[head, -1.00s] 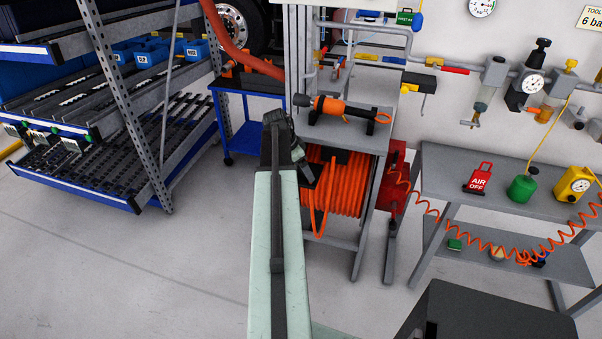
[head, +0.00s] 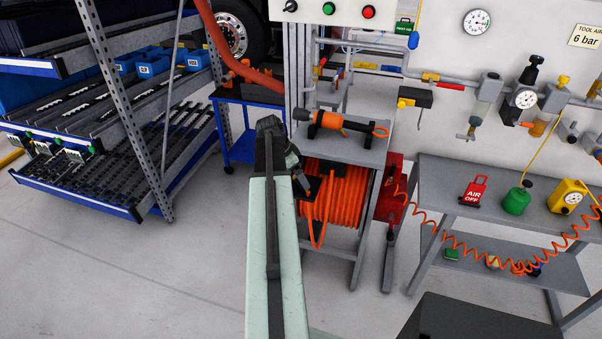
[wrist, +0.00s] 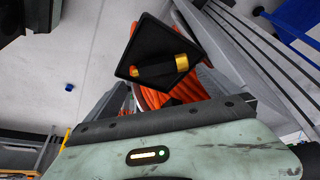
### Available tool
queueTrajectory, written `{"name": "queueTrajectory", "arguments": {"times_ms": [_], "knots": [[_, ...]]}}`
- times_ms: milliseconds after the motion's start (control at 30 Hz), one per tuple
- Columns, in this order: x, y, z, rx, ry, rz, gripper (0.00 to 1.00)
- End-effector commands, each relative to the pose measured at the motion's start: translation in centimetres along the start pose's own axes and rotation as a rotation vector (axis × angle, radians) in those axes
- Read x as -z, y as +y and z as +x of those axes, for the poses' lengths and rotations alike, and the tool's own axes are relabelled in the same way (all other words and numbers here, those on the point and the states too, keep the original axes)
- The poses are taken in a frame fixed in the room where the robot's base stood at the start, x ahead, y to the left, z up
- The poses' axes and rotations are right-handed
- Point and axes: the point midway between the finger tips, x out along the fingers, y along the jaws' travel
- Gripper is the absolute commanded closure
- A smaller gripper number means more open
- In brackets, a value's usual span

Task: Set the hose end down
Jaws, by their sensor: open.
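The hose end (wrist: 181,63) is a short piece with brass-coloured bands and a dark middle. In the wrist view it lies in a black open tray (wrist: 150,32), in front of the orange hose. My gripper (head: 301,178) is small and dark at the end of my pale green arm in the head view. It is open, in front of the left side of the hose reel (head: 335,205), with nothing seen between its jaws. The head view does not show the hose end clearly. The wrist view does not show clearly how far my jaws are from it.
The reel sits in a grey cart with an orange and black tool (head: 342,124) on its top. A grey bench (head: 450,188) with a red "AIR OFF" tag (head: 474,190) stands right. A blue-edged rack (head: 75,190) stands left. The floor (head: 130,270) at front left is clear.

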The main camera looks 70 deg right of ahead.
Motion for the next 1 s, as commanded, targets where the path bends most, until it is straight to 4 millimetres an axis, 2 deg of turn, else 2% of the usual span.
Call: {"name": "queueTrajectory", "arguments": {"times_ms": [33, 100, 200, 300, 400, 700, 767, 867, 967, 1000], "knots": [[0.5, 0.1, -2.3, 0.000, 0.000, -0.001, 0.00], [0.5, 0.1, -4.0, 0.000, 0.000, -0.001, 0.00], [0.5, 0.1, -6.2, 0.000, 0.000, 0.000, 0.00], [0.4, 0.1, -7.6, 0.000, 0.000, 0.000, 0.00], [0.2, 0.1, -8.1, -0.001, 0.000, 0.001, 0.00], [0.1, 0.1, -7.8, -0.001, 0.000, 0.000, 0.00], [-0.9, -0.2, -8.2, 0.005, -0.005, -0.025, 0.00], [-6.0, -1.3, -10.1, 0.033, -0.029, -0.171, 0.00], [-15.8, -2.2, -13.7, 0.089, -0.070, -0.458, 0.00], [-20.3, -2.0, -15.4, 0.115, -0.087, -0.595, 0.00]]}}
